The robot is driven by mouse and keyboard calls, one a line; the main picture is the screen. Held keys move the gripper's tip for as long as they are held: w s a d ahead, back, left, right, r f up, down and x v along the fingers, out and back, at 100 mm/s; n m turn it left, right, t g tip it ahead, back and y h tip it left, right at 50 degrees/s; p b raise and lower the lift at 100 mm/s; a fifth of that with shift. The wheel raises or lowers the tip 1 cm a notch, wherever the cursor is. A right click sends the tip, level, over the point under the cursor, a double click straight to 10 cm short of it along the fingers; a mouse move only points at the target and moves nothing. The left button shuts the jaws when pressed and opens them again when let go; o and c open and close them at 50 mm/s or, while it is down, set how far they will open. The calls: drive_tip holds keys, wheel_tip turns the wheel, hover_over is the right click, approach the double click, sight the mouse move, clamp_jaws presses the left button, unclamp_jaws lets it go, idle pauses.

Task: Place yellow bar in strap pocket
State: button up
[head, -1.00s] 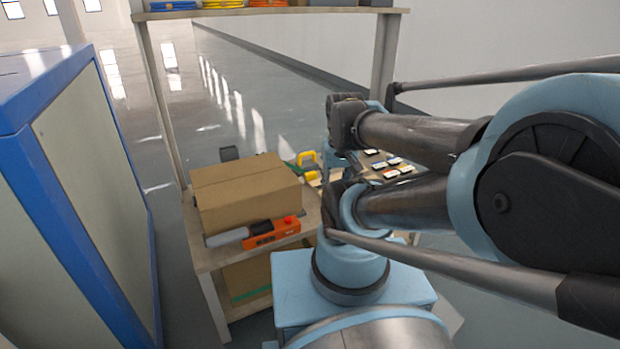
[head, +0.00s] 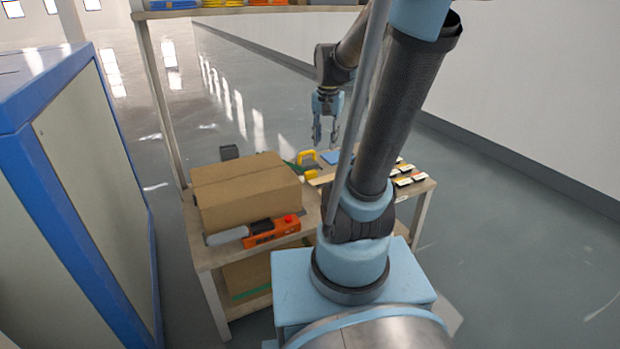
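My gripper (head: 325,138) hangs above the far side of the workbench, fingers pointing down. Its two fingers are apart, with nothing visible between them. A small bright yellow piece (head: 306,157) lies on the bench below and left of the fingers, next to green and tan items. It is too small to tell whether it is the yellow bar. No strap pocket can be made out; my arm hides part of the bench top.
A brown cardboard box (head: 245,193) stands on the bench's left side, with an orange and grey tool (head: 272,231) in front. Several small light pieces (head: 403,178) lie at right. A blue-framed cabinet (head: 75,200) stands at left. A shelf (head: 240,11) spans above.

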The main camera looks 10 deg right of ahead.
drive_tip(key=w+f+m, duration=0.3)
drive_tip(key=w+m, duration=0.2)
drive_tip(key=w, duration=1.1)
drive_tip(key=m+g, duration=0.1)
drive_tip(key=m, duration=0.3)
hover_over(311, 171)
wheel_tip(311, 171, down, 9)
wheel_tip(311, 171, down, 11)
drive_tip(key=shift+w+a, duration=0.1)
drive_tip(key=shift+s+f, duration=0.15)
drive_tip(key=shift+f, duration=1.35)
drive_tip(key=shift+s+f, duration=0.1)
drive_tip(key=shift+f, duration=1.4)
drive_tip(key=shift+c, duration=0.3)
clamp_jaws()
